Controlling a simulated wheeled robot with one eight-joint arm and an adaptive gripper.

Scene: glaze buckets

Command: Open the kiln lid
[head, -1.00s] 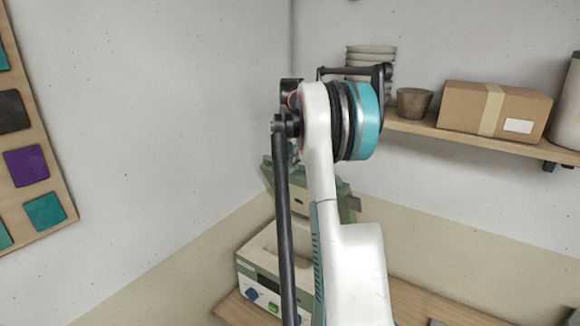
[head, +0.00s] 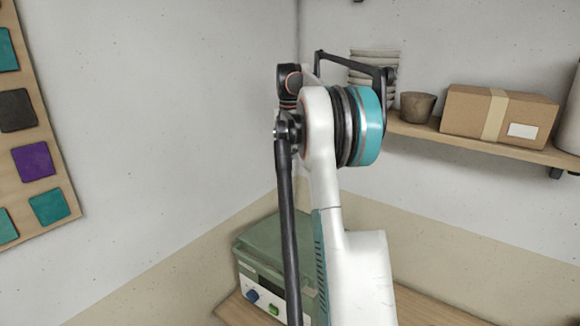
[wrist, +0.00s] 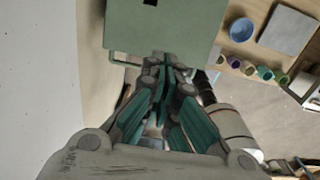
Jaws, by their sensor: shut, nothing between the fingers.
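The kiln (head: 262,292) is a small green and white box with a blue knob and a green switch on its front. It stands at the back of the bench, partly hidden by my arm. Its green lid (head: 262,243) looks down over the box, with no open interior showing. In the wrist view a broad green surface, apparently the lid (wrist: 180,30), fills the top middle. My gripper (wrist: 162,65) is shut and empty, with its tips at the near edge of that surface. I cannot tell whether they touch it. The head view hides the gripper behind my arm.
A shelf (head: 480,147) at the right holds a cardboard box (head: 470,112), a brown bowl (head: 417,106) and stacked plates. A colour sample board (head: 62,205) hangs on the left wall. The wrist view shows a blue bowl (wrist: 241,29) and several small pots at the right.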

